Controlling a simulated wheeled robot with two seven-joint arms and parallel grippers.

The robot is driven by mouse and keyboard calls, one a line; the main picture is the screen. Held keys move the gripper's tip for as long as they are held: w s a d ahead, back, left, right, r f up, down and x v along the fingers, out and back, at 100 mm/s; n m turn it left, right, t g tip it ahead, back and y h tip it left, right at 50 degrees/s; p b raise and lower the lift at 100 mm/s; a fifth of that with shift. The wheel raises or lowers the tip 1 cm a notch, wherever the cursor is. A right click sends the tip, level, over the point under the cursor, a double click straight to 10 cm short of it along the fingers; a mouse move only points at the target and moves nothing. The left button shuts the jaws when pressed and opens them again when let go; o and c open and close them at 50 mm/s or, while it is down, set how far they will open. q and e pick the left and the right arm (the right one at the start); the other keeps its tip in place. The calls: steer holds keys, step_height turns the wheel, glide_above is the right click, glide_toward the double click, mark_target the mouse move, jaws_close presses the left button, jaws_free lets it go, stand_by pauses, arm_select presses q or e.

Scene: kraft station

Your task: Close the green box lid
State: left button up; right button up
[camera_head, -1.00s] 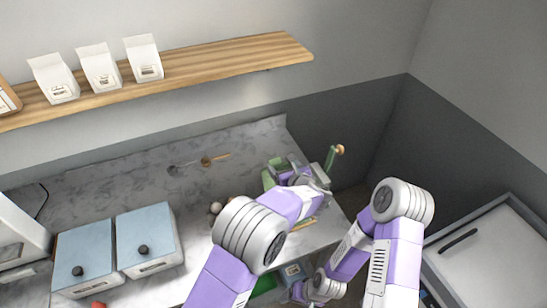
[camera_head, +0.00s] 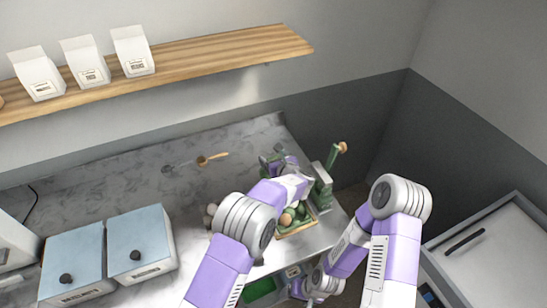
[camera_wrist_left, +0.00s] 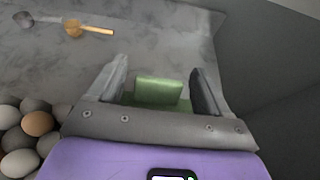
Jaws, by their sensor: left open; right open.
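An open green box (camera_head: 303,214) with round egg-like things in it sits near the counter's right end, partly hidden by my left arm. My left gripper (camera_head: 272,158) is at its far side, open. In the left wrist view a green piece (camera_wrist_left: 158,92), possibly the lid, shows between the two spread fingers of the left gripper (camera_wrist_left: 155,85). I cannot tell whether they touch it. My right gripper (camera_head: 296,289) is low at the counter's front edge, mostly hidden by its own wrist, and open.
A green device with a wooden knob (camera_head: 342,148) stands just right of the left gripper. Eggs (camera_wrist_left: 38,123) lie to the left in the wrist view. Wooden spoon (camera_head: 212,158) lies behind. Two blue-lidded canisters (camera_head: 140,240) stand left. A green bin (camera_head: 260,289) is below the front edge.

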arm_select(q)
steer(key=shift+c, duration=0.3)
steer(key=c, duration=1.4)
steer(key=shift+s+d+r+t+y+b, duration=0.4)
steer(key=shift+s+t+b, duration=0.9)
steer(key=shift+b, duration=1.35)
steer(key=shift+s+d+r+t+y+b, duration=0.15)
steer(key=shift+s+d+t+y+b, duration=0.55)
steer(key=shift+s+b, duration=1.45)
steer(key=shift+s+d+r+t+b, duration=0.3)
steer(key=shift+s+t+b, duration=0.9)
steer(key=shift+b, duration=1.95)
steer(key=shift+w, duration=0.25)
